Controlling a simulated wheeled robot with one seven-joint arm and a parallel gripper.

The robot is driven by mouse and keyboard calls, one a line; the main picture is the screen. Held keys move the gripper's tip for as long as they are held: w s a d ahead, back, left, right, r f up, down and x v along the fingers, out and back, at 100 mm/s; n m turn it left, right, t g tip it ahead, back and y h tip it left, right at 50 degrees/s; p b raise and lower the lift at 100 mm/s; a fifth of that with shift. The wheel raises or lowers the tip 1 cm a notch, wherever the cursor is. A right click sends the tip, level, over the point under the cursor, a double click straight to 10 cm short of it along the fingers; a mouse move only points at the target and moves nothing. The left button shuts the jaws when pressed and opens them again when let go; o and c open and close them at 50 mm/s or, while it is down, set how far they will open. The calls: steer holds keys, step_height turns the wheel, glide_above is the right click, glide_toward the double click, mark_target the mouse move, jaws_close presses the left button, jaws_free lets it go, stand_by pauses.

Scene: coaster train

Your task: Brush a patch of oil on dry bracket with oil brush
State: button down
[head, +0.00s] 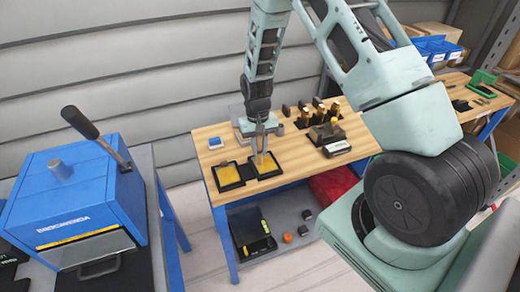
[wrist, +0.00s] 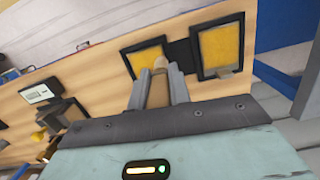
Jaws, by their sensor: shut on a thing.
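My gripper (head: 262,147) points down over the wooden workbench and is shut on the oil brush. The brush's tan, rounded handle (wrist: 160,84) shows between the two grey fingers in the wrist view. Its bristle end cannot be made out. Two black-framed yellow pads lie on the bench. The right pad (head: 275,170) is just below my gripper; it is the left one in the wrist view (wrist: 146,60). The other pad (head: 229,176) lies beside it. Whether the brush touches the right pad cannot be told. I cannot pick out the dry bracket with certainty.
A dark rack with upright wooden-handled tools (head: 325,113) stands right of my gripper, with a small labelled box (head: 337,149) in front. A small blue-and-white box (head: 215,142) lies at left. A blue machine (head: 75,200) with a lever stands on a separate table at left.

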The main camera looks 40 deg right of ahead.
steer(key=shift+r+p, duration=1.3)
steer(key=shift+r, duration=1.05)
steer(key=shift+d, duration=0.1)
